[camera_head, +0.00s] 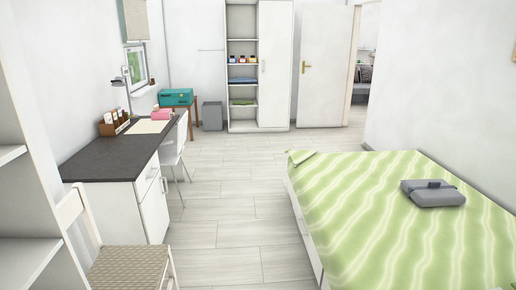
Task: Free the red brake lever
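I see no red brake lever in the head view. Neither of my grippers is in view. A teal box-like case (176,97) sits on a small wooden table (193,107) at the back left. Whether the lever belongs to any thing here, I cannot tell.
A dark-topped desk (110,160) with a white chair (174,147) stands left. A woven-seat chair (130,268) is in the left foreground. A green-striped bed (350,200) with a grey bag (433,194) fills the right. Clear floor (235,200) leads to a shelf cabinet (243,100) and an open door (325,70).

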